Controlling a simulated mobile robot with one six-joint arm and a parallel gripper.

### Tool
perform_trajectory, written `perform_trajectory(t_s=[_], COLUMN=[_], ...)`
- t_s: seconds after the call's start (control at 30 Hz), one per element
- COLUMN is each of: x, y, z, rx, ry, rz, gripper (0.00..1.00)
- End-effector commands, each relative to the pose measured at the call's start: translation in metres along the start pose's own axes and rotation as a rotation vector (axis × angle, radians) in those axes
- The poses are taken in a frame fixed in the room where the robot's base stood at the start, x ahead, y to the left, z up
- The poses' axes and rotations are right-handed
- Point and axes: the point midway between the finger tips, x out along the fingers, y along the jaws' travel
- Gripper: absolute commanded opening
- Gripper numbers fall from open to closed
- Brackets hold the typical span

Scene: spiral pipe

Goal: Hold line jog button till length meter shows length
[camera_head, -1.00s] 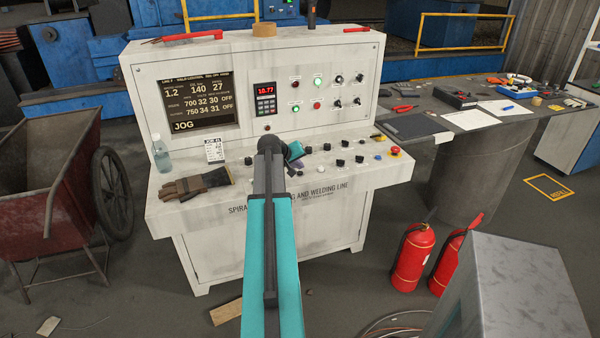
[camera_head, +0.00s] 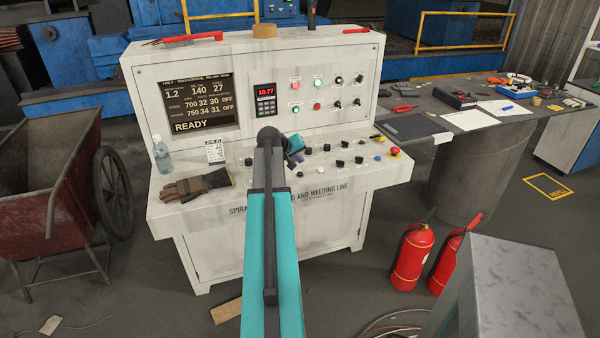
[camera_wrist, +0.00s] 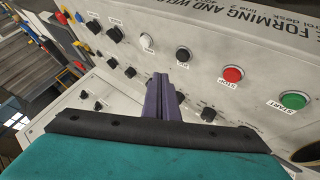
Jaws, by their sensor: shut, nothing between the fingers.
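The control desk (camera_head: 330,195) stands ahead. Its length meter (camera_head: 265,92) shows red digits that look like 10.77. The display screen (camera_head: 200,104) reads READY at the bottom. In the wrist view, a white button (camera_wrist: 147,42), a black button (camera_wrist: 183,54), a red STOP button (camera_wrist: 233,74) and a green START button (camera_wrist: 293,100) sit on the desk top. The small label by the black button is hard to read, so I cannot be sure which is line jog. My gripper (camera_wrist: 163,96) is shut and empty, its purple fingertips below the black button in the picture and seemingly apart from it.
A red emergency knob (camera_head: 394,151) is at the right. A cart (camera_head: 50,165) stands left, fire extinguishers (camera_head: 412,255) right.

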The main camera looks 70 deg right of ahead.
Motion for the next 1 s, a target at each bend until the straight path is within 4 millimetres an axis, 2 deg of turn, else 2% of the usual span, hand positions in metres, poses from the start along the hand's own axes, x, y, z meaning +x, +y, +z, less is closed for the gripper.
perform_trajectory(t_s=[0.3, 1.0], x=[-0.0132, -0.0131], y=[0.0097, 0.0095], z=[-0.0098, -0.0096], rx=[0.0, 0.001], ry=[0.001, 0.0], rz=[0.0, 0.0], gripper=[0.0, 0.0])
